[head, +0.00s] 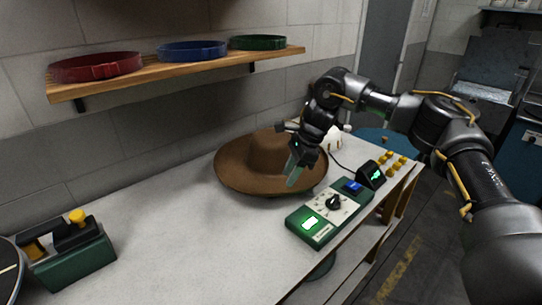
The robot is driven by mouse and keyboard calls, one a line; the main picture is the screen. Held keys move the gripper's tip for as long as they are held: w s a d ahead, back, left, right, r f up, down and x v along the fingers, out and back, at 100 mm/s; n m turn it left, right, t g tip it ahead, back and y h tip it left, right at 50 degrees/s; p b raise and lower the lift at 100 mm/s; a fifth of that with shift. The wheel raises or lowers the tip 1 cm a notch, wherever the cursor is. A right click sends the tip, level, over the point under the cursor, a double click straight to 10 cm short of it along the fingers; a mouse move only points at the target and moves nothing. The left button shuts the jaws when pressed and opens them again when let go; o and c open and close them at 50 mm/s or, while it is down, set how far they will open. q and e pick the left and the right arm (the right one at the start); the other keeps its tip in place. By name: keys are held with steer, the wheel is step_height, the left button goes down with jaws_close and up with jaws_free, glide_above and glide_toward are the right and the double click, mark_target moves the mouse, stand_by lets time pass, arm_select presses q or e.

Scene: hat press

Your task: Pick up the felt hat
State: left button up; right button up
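The brown felt hat (235,174) lies brim down on the grey-white table, below the shelf. My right gripper (295,174) reaches in from the right and points down over the right part of the hat's brim. Its fingers cover part of the brim and the right side of the crown. I see the fingers almost edge-on, so their gap and any contact with the brim cannot be told. The hat looks flat on the table. My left gripper is not in view.
A green control box (325,217) with a dial stands right of the hat near the table edge. Yellow knobs (395,160) are behind it. A green device (72,258) stands at front left. A wooden shelf (180,76) holds red, blue and green bands. The table's left middle is clear.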

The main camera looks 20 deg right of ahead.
mark_target(281, 191)
steer(key=shift+w+a+f, duration=0.1)
steer(key=shift+a+f, duration=0.2)
steer(key=shift+f, duration=0.2)
steer(key=p+x, duration=0.1)
steer(key=x, duration=0.3)
steer(key=shift+w+f+p, duration=0.1)
steer(key=shift+p, duration=0.3)
steer(key=shift+a+f, duration=0.1)
steer(key=shift+f, duration=0.4)
steer(key=shift+w, duration=0.1)
jaws_close()
